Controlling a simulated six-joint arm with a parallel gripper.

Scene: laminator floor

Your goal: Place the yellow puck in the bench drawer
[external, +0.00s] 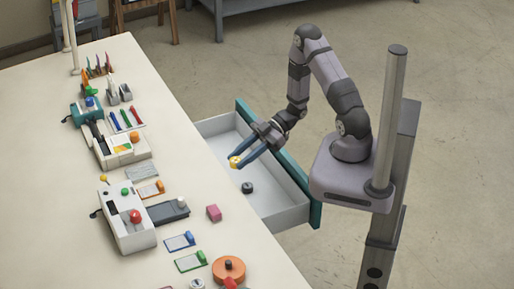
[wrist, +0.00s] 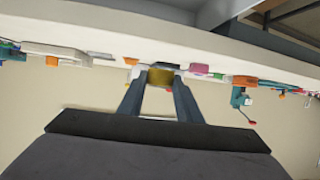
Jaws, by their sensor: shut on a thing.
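My gripper (external: 242,160) is shut on the yellow puck (external: 235,162), which shows between the fingertips over the open bench drawer. In the wrist view the puck (wrist: 160,76) sits between the two blue-grey fingers. The bench drawer (external: 297,188) is pulled out from the bench, with pale walls and a teal front. A small dark round thing (external: 247,187) lies inside it, nearer the camera than the puck. The puck appears held above the drawer floor; its exact height is hard to tell.
The long cream bench (external: 182,118) lies left of the drawer. The drawer floor around the dark thing is mostly bare.

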